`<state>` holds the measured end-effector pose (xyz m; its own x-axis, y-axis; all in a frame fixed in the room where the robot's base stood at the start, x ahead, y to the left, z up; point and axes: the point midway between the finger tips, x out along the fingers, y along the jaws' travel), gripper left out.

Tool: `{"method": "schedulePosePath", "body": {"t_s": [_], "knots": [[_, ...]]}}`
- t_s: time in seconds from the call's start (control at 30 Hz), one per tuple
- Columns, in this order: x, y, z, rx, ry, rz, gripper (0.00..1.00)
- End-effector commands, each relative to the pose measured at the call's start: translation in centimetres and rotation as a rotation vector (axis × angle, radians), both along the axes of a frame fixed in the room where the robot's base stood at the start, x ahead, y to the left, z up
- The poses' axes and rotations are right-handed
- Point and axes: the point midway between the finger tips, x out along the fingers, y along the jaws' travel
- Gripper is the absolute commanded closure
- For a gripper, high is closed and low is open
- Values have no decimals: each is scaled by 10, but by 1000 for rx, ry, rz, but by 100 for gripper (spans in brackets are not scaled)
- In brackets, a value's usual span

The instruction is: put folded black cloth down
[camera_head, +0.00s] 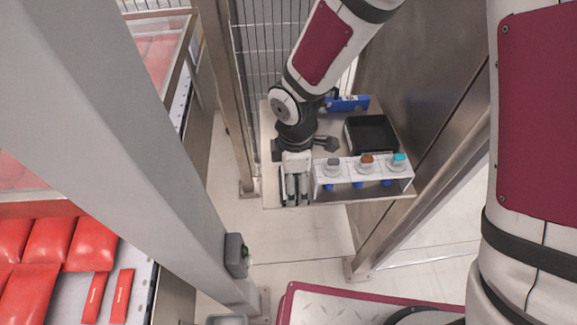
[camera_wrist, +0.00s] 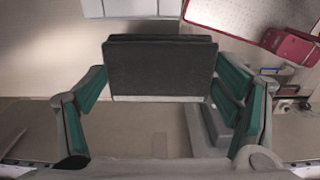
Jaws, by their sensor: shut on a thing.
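The folded black cloth (camera_wrist: 160,68) is a dark, flat, nearly square piece with a pale strip along its lower edge in the wrist view. My gripper (camera_wrist: 161,82) has its green-padded fingers on either side of the cloth and is shut on it. In the head view my gripper (camera_head: 296,196) points down over the front left part of a small metal table. The cloth is mostly hidden there by the gripper. I cannot tell whether the cloth touches the table.
Right beside my gripper stands a white rack (camera_head: 346,181) with grey, brown and teal-topped cups. An empty-looking black tray (camera_head: 371,134) and a blue item (camera_head: 350,103) lie behind on the table (camera_head: 340,195). Metal posts flank the table. Red packs (camera_head: 48,241) lie far left.

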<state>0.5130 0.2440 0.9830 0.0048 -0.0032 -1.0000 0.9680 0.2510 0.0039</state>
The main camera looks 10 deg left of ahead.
Motion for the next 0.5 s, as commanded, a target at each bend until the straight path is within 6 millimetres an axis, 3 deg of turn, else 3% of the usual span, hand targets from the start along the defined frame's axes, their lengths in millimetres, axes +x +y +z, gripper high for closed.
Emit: {"method": "schedulePosePath", "body": {"t_s": [0.03,0.2,0.37,0.5], "knots": [[15,6,-5,3,-2,-1,40],[39,20,-7,1,-1,-1,40],[47,24,-7,0,1,0,40],[47,24,-19,-2,3,1,40]]}}
